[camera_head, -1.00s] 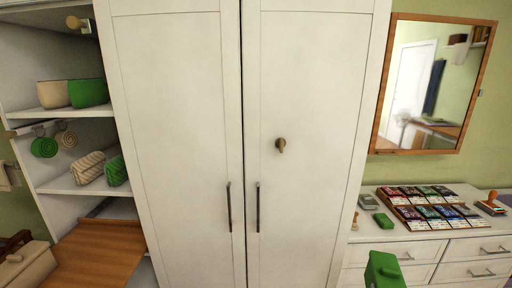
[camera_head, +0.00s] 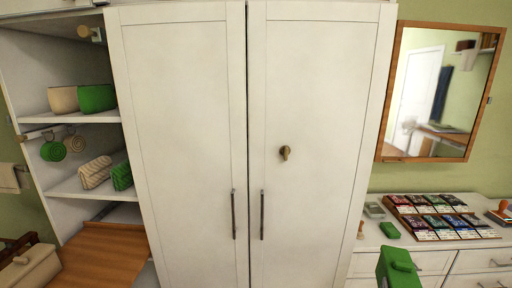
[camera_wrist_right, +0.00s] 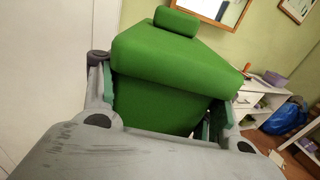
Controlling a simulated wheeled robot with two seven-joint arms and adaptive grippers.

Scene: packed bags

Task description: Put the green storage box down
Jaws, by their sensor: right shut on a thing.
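The green storage box (camera_head: 398,270) shows at the bottom right of the head view, in front of the white dresser. In the right wrist view the green box (camera_wrist_right: 170,72), with a lid and a rounded knob on top, fills the middle. My right gripper (camera_wrist_right: 165,115) is shut on it, with one finger at each side of the box. The box is held up in the air and looks slightly tilted in the wrist view. My right gripper is hidden in the head view. My left gripper is not in view.
A tall white wardrobe (camera_head: 190,150) stands in the middle, closed. Left are shelves (camera_head: 90,189) with green and beige bags, a wooden board (camera_head: 105,255) and a beige box (camera_head: 28,270). The dresser top (camera_head: 375,238) holds a small green item (camera_head: 390,230) and a card tray (camera_head: 440,236).

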